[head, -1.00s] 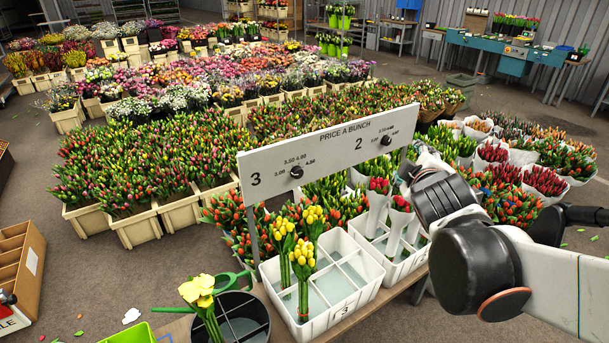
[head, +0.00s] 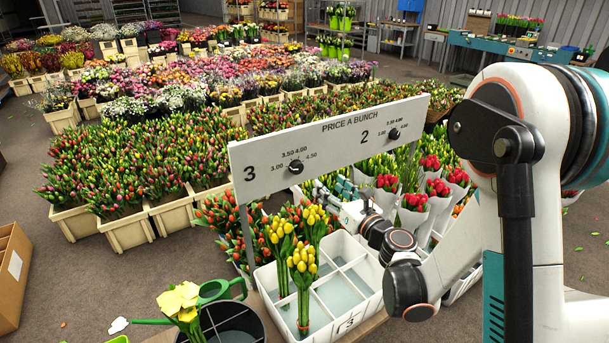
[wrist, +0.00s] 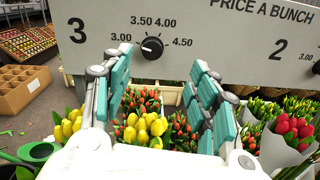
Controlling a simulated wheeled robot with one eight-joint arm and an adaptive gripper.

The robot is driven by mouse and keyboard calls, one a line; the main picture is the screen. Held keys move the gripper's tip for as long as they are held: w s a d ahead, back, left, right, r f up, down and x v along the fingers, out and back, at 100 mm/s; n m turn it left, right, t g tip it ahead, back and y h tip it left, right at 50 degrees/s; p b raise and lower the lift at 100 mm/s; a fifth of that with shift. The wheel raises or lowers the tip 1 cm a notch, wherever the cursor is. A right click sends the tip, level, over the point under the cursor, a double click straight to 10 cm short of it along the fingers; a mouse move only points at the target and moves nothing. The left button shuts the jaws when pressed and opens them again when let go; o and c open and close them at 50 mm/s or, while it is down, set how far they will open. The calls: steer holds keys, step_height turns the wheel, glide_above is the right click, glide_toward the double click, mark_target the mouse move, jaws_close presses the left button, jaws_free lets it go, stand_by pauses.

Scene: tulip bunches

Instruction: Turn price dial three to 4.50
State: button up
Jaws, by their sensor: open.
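Price dial three (wrist: 152,48) is a round black knob on the grey price board (wrist: 200,30), marked 3.00, 3.50, 4.00 and 4.50 around it. A pale mark on the knob seems to point to the upper left, but it is too small to read surely. The dial also shows in the head view (head: 296,167). My gripper (wrist: 160,70) is open and empty, its teal-backed fingers spread left and right just below and in front of the dial, apart from it.
Dial two (head: 394,134) sits to the right on the same board. Below stands a white divided crate (head: 345,290) with yellow tulip bunches (head: 302,265). Red tulips in paper (head: 415,205) stand to the right. A black bucket (head: 235,322) is at the lower left.

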mark_target(299, 170)
steer(key=shift+n, duration=0.6)
steer(key=x, duration=0.4)
steer(key=f+b+x, duration=0.1)
steer(key=x, duration=0.4)
steer(key=a+f+x, duration=0.1)
steer(key=x, duration=0.4)
steer(key=shift+s+f+b, duration=0.1)
steer(key=shift+s+b, duration=0.2)
steer(key=shift+b, duration=0.1)
steer(key=c, duration=1.1)
